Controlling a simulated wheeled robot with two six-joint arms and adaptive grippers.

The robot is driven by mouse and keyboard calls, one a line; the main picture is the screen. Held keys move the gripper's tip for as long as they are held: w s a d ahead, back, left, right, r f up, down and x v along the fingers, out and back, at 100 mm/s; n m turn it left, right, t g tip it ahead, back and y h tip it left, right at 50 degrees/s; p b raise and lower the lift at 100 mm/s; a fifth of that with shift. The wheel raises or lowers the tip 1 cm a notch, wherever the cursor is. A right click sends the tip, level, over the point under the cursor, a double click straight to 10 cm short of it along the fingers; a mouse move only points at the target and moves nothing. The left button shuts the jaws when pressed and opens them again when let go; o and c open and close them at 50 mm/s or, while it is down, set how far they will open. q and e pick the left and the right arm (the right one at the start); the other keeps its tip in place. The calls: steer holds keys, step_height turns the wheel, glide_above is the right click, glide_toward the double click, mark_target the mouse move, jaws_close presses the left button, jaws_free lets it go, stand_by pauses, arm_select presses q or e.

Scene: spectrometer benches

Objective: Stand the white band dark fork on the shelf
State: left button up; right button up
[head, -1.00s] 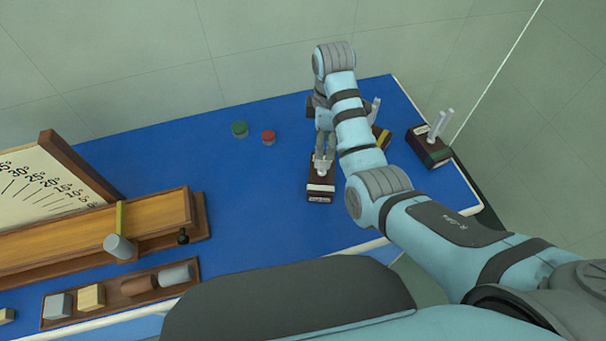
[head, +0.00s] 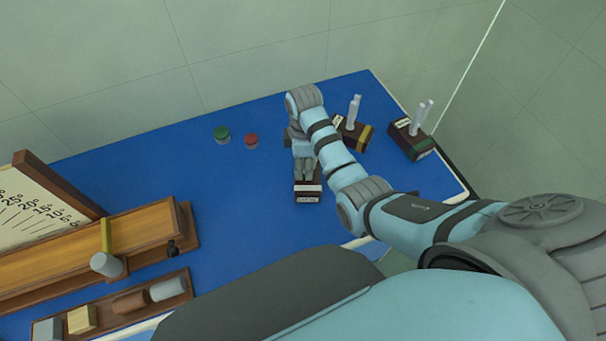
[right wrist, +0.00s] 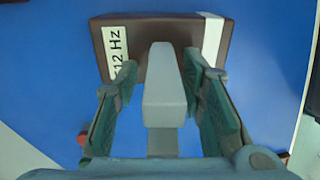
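The white band dark fork is a dark brown box (head: 309,187) with a white band and a pale upright fork (right wrist: 164,90). It stands on the blue bench top. In the right wrist view its label reads "12 Hz", with the start hidden. My right gripper (head: 306,170) is low over the box and hides the fork in the head view. In the right wrist view the green-padded fingers (right wrist: 160,84) are apart on either side of the fork, with a gap at the left pad. My left gripper is not in view. I cannot make out a shelf.
A yellow-banded fork box (head: 363,139) and a green-banded one (head: 416,147) stand at the right. Green (head: 222,134) and red (head: 252,141) capped items lie behind. A wooden track (head: 150,232) and a tray of blocks (head: 187,277) are at left. The bench middle is clear.

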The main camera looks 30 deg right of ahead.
steer(key=shift+s+r, duration=0.1)
steer(key=shift+s, duration=0.05)
jaws_close()
